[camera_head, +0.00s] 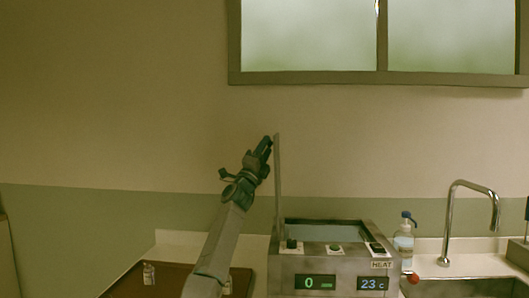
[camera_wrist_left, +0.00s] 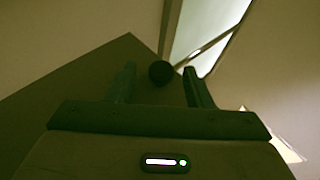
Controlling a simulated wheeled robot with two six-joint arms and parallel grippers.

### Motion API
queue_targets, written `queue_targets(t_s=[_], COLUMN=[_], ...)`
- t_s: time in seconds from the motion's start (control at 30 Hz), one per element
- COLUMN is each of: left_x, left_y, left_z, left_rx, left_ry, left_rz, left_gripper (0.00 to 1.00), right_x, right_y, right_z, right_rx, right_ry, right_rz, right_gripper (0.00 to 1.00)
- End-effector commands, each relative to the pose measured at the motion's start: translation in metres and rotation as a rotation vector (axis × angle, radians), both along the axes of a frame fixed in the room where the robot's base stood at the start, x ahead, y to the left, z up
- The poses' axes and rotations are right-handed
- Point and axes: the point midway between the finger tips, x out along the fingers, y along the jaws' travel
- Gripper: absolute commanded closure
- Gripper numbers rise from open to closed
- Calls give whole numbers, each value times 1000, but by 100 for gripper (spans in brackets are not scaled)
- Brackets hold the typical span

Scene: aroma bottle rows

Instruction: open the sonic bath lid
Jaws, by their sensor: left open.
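The sonic bath (camera_head: 290,270) is a grey metal box at the lower middle of the head view, with displays reading 0 and 23 c. Its lid (camera_head: 278,185) stands upright at the bath's left side, seen nearly edge-on, and the top opening (camera_head: 325,235) is uncovered. My left gripper (camera_head: 266,145) is just left of the lid's upper part. In the left wrist view, a dark round knob (camera_wrist_left: 160,72) shows between the open fingers (camera_wrist_left: 158,85), with gaps on both sides. I cannot tell whether a finger touches the lid. My right gripper is out of view.
A clear bottle with a blue pump (camera_head: 403,242) stands right of the bath, beside a sink (camera_head: 470,288) with a tall faucet (camera_head: 450,215). A brown tray (camera_head: 125,283) with small bottles (camera_head: 149,273) lies to the left. The wall behind is clear below the window (camera_head: 310,77).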

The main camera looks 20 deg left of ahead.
Motion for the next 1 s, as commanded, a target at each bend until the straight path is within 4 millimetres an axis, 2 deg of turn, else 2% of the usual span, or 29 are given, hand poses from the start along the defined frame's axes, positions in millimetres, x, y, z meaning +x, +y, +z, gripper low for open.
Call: queue_targets(t_s=[0.27,0.7,1.0], left_x=[-14,-68,-79], left_y=[4,15,17], left_z=[-13,-64,-73], left_rx=[1,2,0], left_ry=[-1,1,1], left_rz=[1,1,0], left_gripper=[54,54,54], right_x=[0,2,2], right_y=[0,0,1], right_z=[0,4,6], right_rx=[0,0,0], right_ry=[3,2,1], right_rz=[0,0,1], right_gripper=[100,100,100])
